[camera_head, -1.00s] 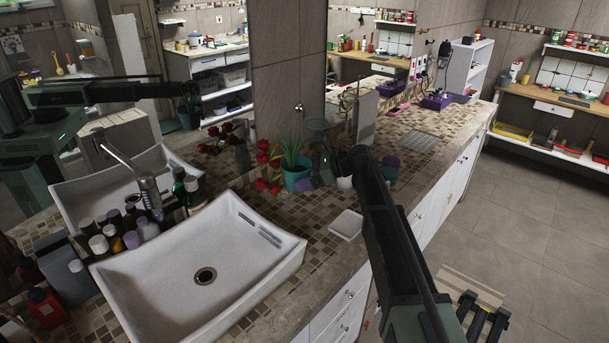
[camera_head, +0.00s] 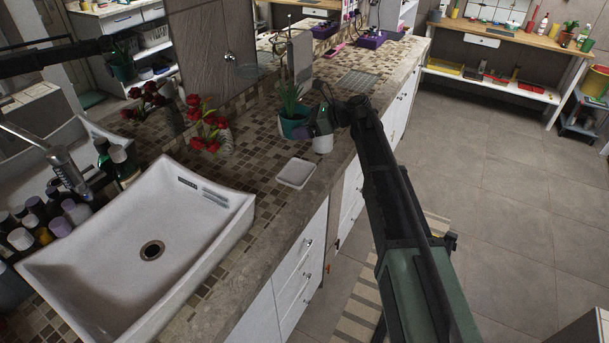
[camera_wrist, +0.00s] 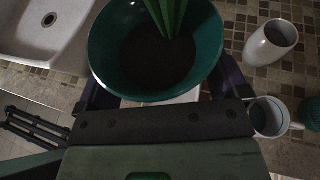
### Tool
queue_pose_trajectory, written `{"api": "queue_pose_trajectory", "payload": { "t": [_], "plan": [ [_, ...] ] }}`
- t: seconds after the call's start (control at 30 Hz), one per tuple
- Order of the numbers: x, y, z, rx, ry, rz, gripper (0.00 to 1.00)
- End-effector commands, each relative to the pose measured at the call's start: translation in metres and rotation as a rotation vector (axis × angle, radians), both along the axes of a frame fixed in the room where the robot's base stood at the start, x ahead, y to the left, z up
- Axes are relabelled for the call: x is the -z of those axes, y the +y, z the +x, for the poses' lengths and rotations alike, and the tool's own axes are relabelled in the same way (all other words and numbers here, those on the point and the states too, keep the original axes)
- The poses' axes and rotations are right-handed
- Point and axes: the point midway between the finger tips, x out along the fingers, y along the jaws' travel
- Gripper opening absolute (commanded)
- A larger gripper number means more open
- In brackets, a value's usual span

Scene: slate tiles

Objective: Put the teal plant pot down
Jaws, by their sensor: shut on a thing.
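The teal plant pot (camera_head: 291,128) holds a spiky green plant and shows upright over the tiled counter (camera_head: 258,172), beyond the white dish. In the wrist view the pot (camera_wrist: 105,62) fills the top middle, with dark soil inside. My gripper (camera_wrist: 160,82) is shut on the pot, one dark finger at each side of it. In the head view my gripper (camera_head: 312,126) is partly hidden by my own wrist. The pot's base is hidden, so I cannot tell whether it touches the counter.
A white dish (camera_head: 296,172) lies near the counter's front edge. A white cup (camera_head: 323,144) is close to my gripper. Red flowers (camera_head: 208,128) stand left of the pot. The sink (camera_head: 140,240) is at the front left. Bare counter lies between dish and flowers.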

Motion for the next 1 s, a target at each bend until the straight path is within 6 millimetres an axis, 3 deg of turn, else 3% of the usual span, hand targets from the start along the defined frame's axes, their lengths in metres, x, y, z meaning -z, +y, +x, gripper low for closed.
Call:
{"api": "queue_pose_trajectory", "payload": {
  "t": [0.03, 0.2, 0.3, 0.53, 0.77, 1.0],
  "plan": [
    [0.036, 0.0, 0.0, 0.0, 0.0, 0.001, 0.58],
    [0.094, 0.0, 0.0, 0.0, 0.0, 0.001, 0.58],
    [0.118, 0.0, 0.0, 0.0, 0.0, 0.001, 0.58],
    [0.122, 0.0, 0.0, 0.0, 0.0, 0.001, 0.58],
    [0.166, 0.0, 0.0, 0.0, 0.0, 0.001, 0.58],
    [0.161, 0.0, 0.0, 0.0, 0.0, 0.001, 0.58]
  ]
}}
